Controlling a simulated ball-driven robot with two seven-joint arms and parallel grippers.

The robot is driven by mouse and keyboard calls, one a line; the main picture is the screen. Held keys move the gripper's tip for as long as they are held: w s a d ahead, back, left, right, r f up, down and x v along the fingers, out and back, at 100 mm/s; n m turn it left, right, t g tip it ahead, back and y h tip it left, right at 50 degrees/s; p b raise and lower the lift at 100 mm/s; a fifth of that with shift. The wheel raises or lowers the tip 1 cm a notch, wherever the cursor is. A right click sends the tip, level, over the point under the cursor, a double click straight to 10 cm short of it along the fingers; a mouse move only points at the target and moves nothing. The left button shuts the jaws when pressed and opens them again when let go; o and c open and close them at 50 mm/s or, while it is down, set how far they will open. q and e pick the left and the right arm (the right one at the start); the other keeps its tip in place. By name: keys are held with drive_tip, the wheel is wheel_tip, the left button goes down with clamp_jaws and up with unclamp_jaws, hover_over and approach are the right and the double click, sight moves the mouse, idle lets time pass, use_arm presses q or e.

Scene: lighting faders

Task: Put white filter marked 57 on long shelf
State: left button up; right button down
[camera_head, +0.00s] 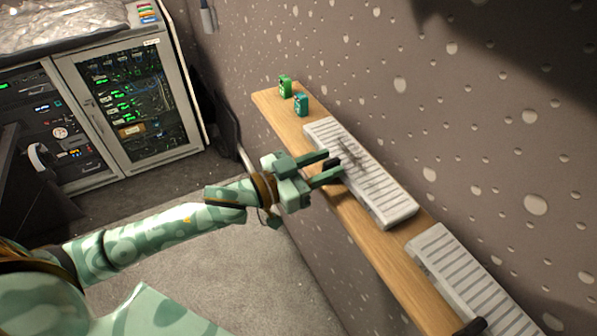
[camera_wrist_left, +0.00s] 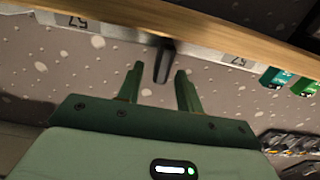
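The white filter (camera_head: 385,190) is a long ribbed panel lying on the long wooden shelf (camera_head: 360,228) along the wall. In the left wrist view its edge carries 57 labels (camera_wrist_left: 238,59) and a black handle (camera_wrist_left: 164,62) sticks out of it. The handle also shows in the head view (camera_head: 332,164). My left gripper (camera_head: 330,168) is open, its two fingers on either side of the handle with gaps, so it does not grip it. In the left wrist view the fingertips (camera_wrist_left: 160,72) flank the handle. My right gripper is not in view.
A second white ribbed panel (camera_head: 465,280) lies nearer on the shelf, with a dark part beside it at the bottom edge. Green (camera_head: 285,86) and teal (camera_head: 301,104) small boxes stand at the far end. A speckled wall rises behind. An equipment rack (camera_head: 135,100) stands at the left.

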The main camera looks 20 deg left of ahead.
use_arm(q)
drive_tip(key=v, duration=1.1)
drive_tip(key=w+a+f+n+y, duration=0.1)
drive_tip(key=a+f+y, duration=0.25)
drive_tip(key=f, duration=0.35)
drive_tip(key=w+a+f+n+y, duration=0.2)
drive_tip(key=a+f, duration=0.2)
drive_tip(key=f, duration=0.4)
drive_tip(key=s+a+f+n+g+y, duration=0.1)
drive_tip(key=s+a+f+g+y, duration=0.15)
drive_tip(key=f, duration=0.65)
drive_tip(key=s+a+f+n+g+y, duration=0.1)
drive_tip(key=s+a+f+y, duration=0.2)
drive_tip(key=f, duration=0.7)
drive_tip(key=s+d+f+g, duration=0.1)
drive_tip(key=s+f+g, duration=0.4)
drive_tip(key=s+f, duration=0.9)
drive_tip(key=s+d+f+g, duration=0.2)
drive_tip(key=s+d+f, duration=0.1)
drive_tip(key=s, duration=0.5)
drive_tip(key=s+d+f+m+g, duration=0.1)
drive_tip(key=s+d+f+g, duration=0.1)
drive_tip(key=s, duration=0.6)
drive_tip(key=shift+s+d+f+g, duration=0.35)
drive_tip(key=shift+d+f, duration=0.25)
drive_tip(key=shift+d, duration=0.6)
drive_tip(key=shift+w, duration=0.15)
